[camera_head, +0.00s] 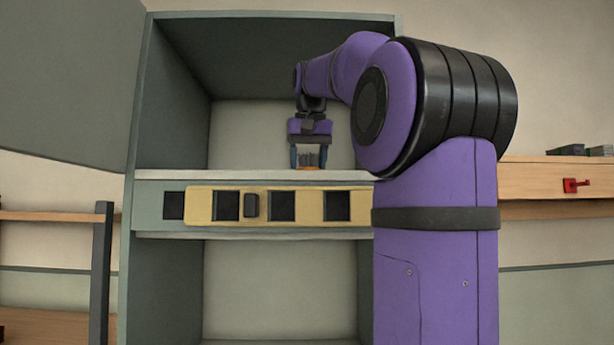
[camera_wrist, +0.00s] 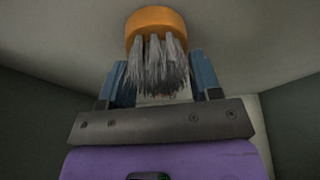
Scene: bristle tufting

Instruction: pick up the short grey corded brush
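A short brush with grey corded bristles (camera_wrist: 162,65) and a round orange base (camera_wrist: 156,20) shows in the wrist view. In the head view, the brush (camera_head: 308,160) stands upright on the white shelf, bristles up and orange base down. My gripper (camera_wrist: 165,80) points down over it, with one blue finger on each side of the bristles. The fingers look spread, with a narrow gap beside the bristles. The gripper also shows in the head view (camera_head: 308,156). The brush's far side is hidden.
A grey-green cabinet (camera_head: 140,120) encloses the shelf (camera_head: 220,175), with side walls close around the arm. Below its edge is a yellow panel (camera_head: 310,206) with dark square openings. A wooden shelf (camera_head: 545,178) with a red item (camera_head: 576,186) stands at right. My arm hides the cabinet's right part.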

